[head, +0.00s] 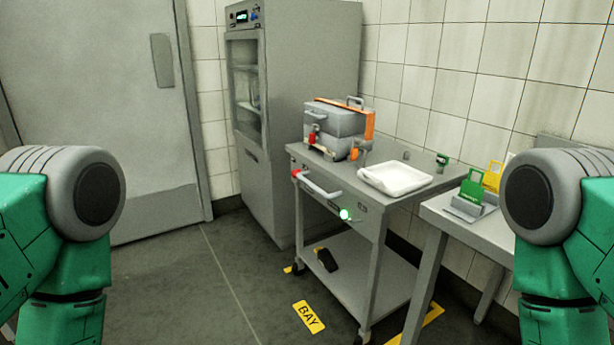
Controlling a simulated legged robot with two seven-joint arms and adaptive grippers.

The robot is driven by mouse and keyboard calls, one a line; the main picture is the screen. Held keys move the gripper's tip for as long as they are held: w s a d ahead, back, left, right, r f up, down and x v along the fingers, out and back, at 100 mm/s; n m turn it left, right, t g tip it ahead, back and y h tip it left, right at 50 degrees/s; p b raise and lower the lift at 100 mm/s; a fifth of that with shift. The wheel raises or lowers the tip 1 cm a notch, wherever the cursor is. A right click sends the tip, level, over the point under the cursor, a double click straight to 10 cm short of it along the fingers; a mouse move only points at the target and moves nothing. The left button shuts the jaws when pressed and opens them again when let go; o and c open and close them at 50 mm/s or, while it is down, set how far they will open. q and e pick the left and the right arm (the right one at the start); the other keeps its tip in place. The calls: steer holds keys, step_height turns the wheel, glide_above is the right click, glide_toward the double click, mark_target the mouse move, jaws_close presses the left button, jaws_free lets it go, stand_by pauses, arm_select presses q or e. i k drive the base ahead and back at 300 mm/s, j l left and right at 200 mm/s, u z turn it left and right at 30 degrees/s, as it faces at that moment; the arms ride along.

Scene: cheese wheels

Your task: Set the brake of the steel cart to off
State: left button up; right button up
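The steel cart (352,212) stands right of centre, with a top, a lower shelf and castors. A grey bar handle (320,187) is on its front, with a small red part (296,174) at the bar's left end. A green-lit round knob or lamp (346,214) is on the front panel, beside small dark labels. A dark pedal-like object (326,259) shows at the lower shelf. I cannot tell which part is the brake or how it is set. Only upper parts of my two arms show, at the left and right edges; neither gripper is in view.
On the cart are a grey box machine with an orange panel (369,126) and a white tray (394,179). A tall grey cabinet (268,190) stands behind left. A side table (436,212) with green and yellow tags is at right. Open floor (200,290) lies in front, with a yellow BAY marking (308,317).

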mark_target(294, 171)
steer(key=i+j+z, duration=0.1)
steer(key=i+z, duration=0.15)
steer(key=z, duration=0.2)
steer(key=i+j+z, duration=0.2)
steer(key=z, duration=0.25)
